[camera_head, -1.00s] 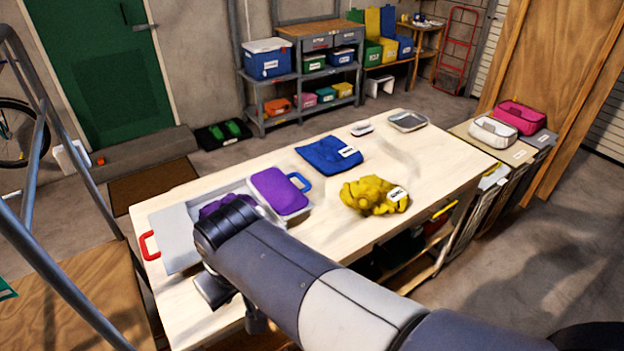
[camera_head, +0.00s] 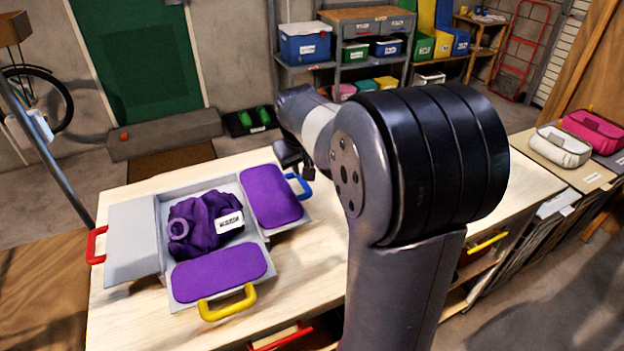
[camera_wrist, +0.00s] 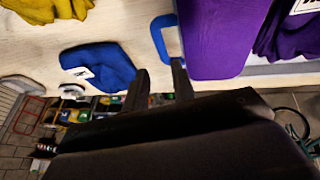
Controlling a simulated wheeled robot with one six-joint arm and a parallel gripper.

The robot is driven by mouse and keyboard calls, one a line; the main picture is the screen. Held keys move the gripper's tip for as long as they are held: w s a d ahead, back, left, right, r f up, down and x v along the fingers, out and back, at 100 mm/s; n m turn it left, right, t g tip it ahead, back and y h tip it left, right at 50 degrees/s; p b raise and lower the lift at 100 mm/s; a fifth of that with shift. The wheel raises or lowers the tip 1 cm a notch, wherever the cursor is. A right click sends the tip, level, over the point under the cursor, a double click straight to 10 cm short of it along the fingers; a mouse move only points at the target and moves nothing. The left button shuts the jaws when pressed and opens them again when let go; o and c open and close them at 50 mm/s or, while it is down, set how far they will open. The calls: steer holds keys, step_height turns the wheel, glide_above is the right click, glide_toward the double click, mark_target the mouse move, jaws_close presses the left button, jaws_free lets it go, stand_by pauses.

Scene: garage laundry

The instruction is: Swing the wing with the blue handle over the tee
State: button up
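The folding board (camera_head: 160,215) lies on the table with a crumpled purple tee (camera_head: 205,225) in its middle. The wing with the blue handle (camera_head: 271,195) has a purple pad and lies open to the right of the tee; it also shows in the wrist view (camera_wrist: 215,35). Its blue handle (camera_head: 299,186) sticks out at its far right. My gripper (camera_wrist: 160,68) is open and empty, its fingertips close to the blue handle (camera_wrist: 157,35) in the wrist view. Contact cannot be told. In the head view, my arm hides part of the gripper.
The grey wing with the red handle (camera_head: 130,240) and the purple-padded wing with the yellow handle (camera_head: 220,273) lie open. A blue cloth (camera_wrist: 100,65) and a yellow cloth (camera_wrist: 45,8) lie on the table (camera_head: 115,320). Shelves with bins (camera_head: 304,45) stand behind.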

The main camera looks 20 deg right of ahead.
mark_target(304, 183)
steer(key=x, duration=0.9)
jaws_close()
